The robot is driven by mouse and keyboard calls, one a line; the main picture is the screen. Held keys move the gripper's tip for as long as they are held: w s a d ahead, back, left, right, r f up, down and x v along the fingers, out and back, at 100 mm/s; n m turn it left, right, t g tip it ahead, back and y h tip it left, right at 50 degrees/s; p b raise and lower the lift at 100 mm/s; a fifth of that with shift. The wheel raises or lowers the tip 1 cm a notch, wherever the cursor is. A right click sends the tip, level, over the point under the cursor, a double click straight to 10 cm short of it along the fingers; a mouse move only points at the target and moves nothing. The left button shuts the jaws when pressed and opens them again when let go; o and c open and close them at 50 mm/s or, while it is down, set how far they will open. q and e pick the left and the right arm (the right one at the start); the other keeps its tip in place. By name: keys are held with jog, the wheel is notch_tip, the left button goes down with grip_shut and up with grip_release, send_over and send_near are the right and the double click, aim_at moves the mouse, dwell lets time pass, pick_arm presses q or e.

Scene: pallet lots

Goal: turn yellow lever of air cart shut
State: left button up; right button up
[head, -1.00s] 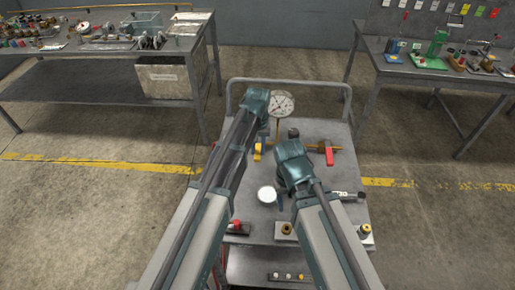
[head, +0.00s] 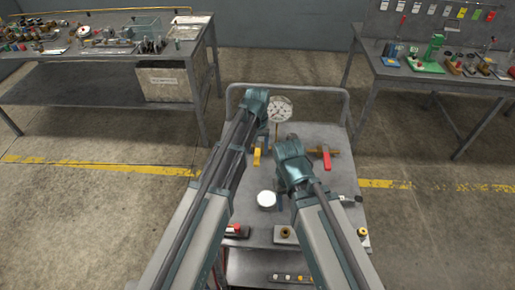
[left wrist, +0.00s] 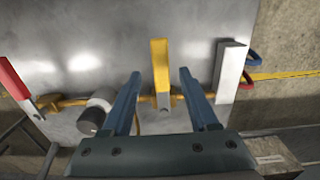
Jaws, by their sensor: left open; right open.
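The air cart (head: 330,229) is a grey metal cart in front of me. Its yellow lever (head: 257,157) sits on the brass pipe at the far left part of the cart top. In the left wrist view the yellow lever (left wrist: 160,66) stands lengthwise between the two fingers of my left gripper (left wrist: 160,78). Those fingers are open, with a gap on each side of the lever.
A red lever (head: 326,158) sits on the same pipe to the right; it also shows in the left wrist view (left wrist: 13,79). A round gauge (head: 280,110) stands near my left gripper. A white round piece (head: 266,199) lies mid-cart. Tables with parts stand behind left and right.

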aim_at(258, 156)
pick_arm(q)
notch_tip(258, 156, up, 11)
jog(key=p, duration=1)
jog(key=s+f+m+y+b, duration=0.1)
jog(key=s+m, duration=0.3)
jog(key=s, duration=1.7)
jog(key=shift+a+f+b, duration=0.3)
jog(key=shift+f+b, duration=0.35)
jog(key=shift+b, duration=0.1)
jog(key=shift+s, duration=0.1)
